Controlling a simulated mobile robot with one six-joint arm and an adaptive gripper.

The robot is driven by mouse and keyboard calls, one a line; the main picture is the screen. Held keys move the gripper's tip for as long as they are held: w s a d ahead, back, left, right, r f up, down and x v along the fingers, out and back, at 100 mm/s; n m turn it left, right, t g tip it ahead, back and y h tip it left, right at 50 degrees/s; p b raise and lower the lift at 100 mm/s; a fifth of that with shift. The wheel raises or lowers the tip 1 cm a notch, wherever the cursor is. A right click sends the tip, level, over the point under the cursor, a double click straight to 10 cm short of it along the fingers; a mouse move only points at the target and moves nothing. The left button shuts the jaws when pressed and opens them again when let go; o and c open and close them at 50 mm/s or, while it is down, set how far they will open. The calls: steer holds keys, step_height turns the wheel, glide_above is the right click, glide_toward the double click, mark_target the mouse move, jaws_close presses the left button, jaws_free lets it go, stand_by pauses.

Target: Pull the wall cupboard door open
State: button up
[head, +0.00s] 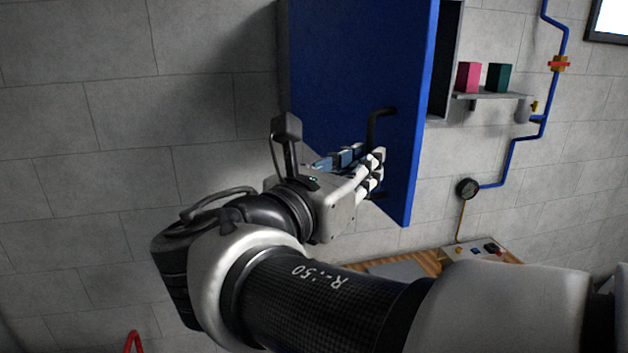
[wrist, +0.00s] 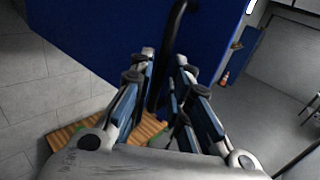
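The blue wall cupboard door (head: 350,70) stands ajar, swung out from the wall. My gripper (head: 377,170) is at the handle in front of the door. In the wrist view, the handle (wrist: 176,28) runs down between the two fingers of my gripper (wrist: 165,57). The fingers look apart, with a gap beside the handle; firm contact cannot be made out.
A small shelf (head: 490,96) with a pink box (head: 468,77) and a dark green box (head: 498,77) is right of the cupboard. Blue pipe (head: 513,160) and a gauge (head: 467,188) are on the wall. A wooden bench (head: 428,262) lies below. Bare wall is left.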

steer(key=v, duration=0.9)
steer(key=shift+s+a, duration=0.2)
steer(key=shift+s, duration=0.15)
steer(key=s+d+f+m+g+y+b, duration=0.1)
steer(key=s+d+f+m+g+b, duration=0.25)
steer(key=f, duration=0.75)
steer(key=s+d+f+m+g+y+b, duration=0.1)
steer(key=d+f+m+g+b, duration=0.25)
steer(key=d+f+b, duration=0.5)
steer(key=s+d+f+m+g+y+b, duration=0.1)
steer(key=s+d+f+m+g+b, duration=0.25)
steer(key=f, duration=0.85)
steer(key=s+a+f+m+y+b, duration=0.1)
steer(key=s+f+m+y+b, duration=0.1)
steer(key=f+m+y+b, duration=0.2)
steer(key=s+a+f+m+y+b, duration=0.2)
steer(key=f+m+b, duration=0.8)
steer(key=f, duration=1)
steer(key=s+m+t+y, duration=0.1)
steer(key=m, duration=0.3)
steer(key=shift+a+y, duration=0.15)
steer(key=shift+y, duration=0.25)
